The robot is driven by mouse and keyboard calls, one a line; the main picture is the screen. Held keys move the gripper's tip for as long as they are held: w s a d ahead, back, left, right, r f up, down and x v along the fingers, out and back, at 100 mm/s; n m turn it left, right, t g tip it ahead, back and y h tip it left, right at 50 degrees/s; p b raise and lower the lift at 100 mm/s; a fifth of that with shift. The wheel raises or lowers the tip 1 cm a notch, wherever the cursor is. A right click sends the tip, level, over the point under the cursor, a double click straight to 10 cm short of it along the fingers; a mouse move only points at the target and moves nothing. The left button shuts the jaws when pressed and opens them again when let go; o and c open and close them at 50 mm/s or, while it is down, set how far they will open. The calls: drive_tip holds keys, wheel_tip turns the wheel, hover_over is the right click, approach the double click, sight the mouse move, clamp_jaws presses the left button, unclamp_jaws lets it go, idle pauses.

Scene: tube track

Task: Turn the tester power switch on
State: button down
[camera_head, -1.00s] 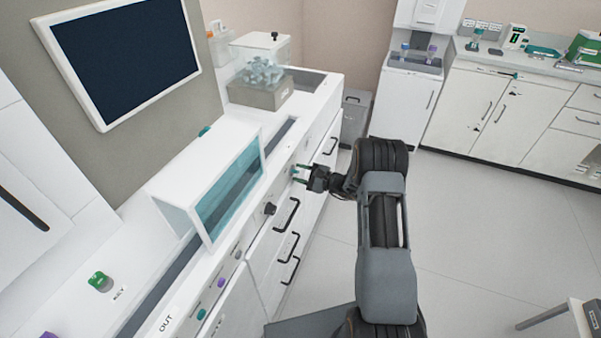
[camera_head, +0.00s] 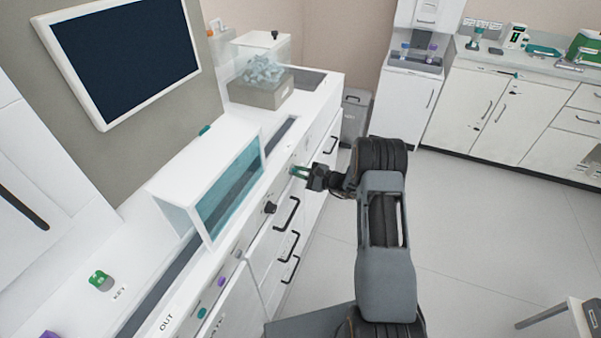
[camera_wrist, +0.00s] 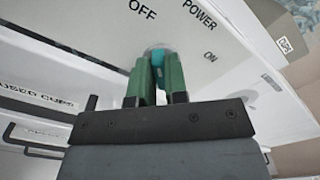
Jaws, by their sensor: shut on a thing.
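The tester power switch is a teal knob (camera_wrist: 157,58) on a round base in the white front panel, under the word POWER (camera_wrist: 199,14). OFF is printed to its upper left and ON to its right in the wrist view. My gripper (camera_wrist: 157,72) has its green fingers closed on the knob from both sides. The fingers hide much of the knob, so its exact angle is hard to tell. In the head view my gripper (camera_head: 299,172) meets the panel right of the teal-windowed box, and its fingers cover the switch.
The white box with a teal window (camera_head: 228,197) stands on the counter left of my gripper. Open floor lies to the right.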

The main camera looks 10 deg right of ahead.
drive_tip(key=shift+f+m, duration=0.1)
drive_tip(key=shift+m, duration=0.2)
drive_tip(key=m+b, duration=0.1)
drive_tip(key=m, duration=0.2)
drive_tip(key=shift+m, duration=0.4)
drive_tip(key=m, duration=0.5)
drive_tip(key=shift+w+d, duration=0.1)
drive_tip(key=m, duration=0.5)
drive_tip(key=shift+w+m, duration=0.1)
drive_tip(key=shift+m, duration=0.2)
drive_tip(key=shift+f+m+p, duration=0.15)
drive_tip(key=shift+m+p, duration=0.25)
drive_tip(key=shift+m, duration=1)
drive_tip(key=c, duration=1.4)
unclamp_jaws()
drive_tip(key=shift+o, duration=1.3)
drive_tip(key=shift+w+d, duration=0.1)
